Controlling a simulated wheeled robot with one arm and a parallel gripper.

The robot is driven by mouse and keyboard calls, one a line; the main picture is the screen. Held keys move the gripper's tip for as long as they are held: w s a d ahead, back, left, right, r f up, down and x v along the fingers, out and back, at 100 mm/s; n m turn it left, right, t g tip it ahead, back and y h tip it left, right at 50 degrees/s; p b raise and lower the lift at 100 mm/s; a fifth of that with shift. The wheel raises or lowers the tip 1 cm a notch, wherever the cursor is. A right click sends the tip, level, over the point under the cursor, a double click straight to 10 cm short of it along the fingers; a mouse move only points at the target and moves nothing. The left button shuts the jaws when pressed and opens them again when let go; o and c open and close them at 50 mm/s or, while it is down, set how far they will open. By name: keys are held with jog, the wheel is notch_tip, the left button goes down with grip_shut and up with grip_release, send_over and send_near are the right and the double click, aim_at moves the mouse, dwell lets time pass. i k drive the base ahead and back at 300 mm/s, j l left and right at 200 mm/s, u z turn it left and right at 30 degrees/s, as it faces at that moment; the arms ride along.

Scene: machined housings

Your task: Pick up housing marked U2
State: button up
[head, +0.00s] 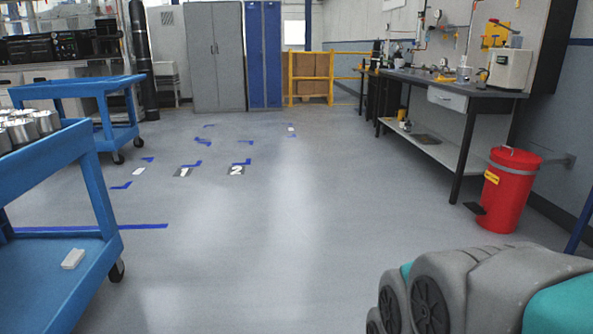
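Several round metal housings (22,127) stand close together on the top of a blue cart at the left edge of the head view. The left edge of the picture cuts the group off, and no U2 marking can be read on those in view. The grey and teal arm parts at the bottom right are mine. My gripper is not in view.
The blue cart (60,160) has a small white item (73,259) on its lower shelf. A second blue cart (112,112) stands behind it. A red bin (507,190) and a workbench (450,92) line the right. The middle floor (270,220) is clear.

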aim_at(463, 73)
jog(key=i, duration=4.1)
jog(key=i+z, duration=0.3)
jog(key=i, duration=0.15)
jog(key=i+j+z, duration=0.1)
jog(key=i+z, duration=0.25)
jog(key=i, duration=0.15)
jog(key=i+j+z, duration=0.3)
jog(key=i, duration=0.15)
jog(key=i+j+z, duration=0.9)
jog(key=i+z, duration=0.15)
jog(key=i+j+z, duration=0.1)
jog(key=j, duration=0.75)
jog(key=i+j+z, duration=0.1)
jog(key=i+j, duration=0.15)
jog(key=j, duration=0.55)
jog(key=i+j+z, duration=0.1)
jog(key=j, duration=0.75)
jog(key=i+j+z, duration=0.1)
jog(key=j, duration=0.8)
jog(key=i+j+z, duration=0.1)
jog(key=j, duration=0.75)
jog(key=z, duration=1.5)
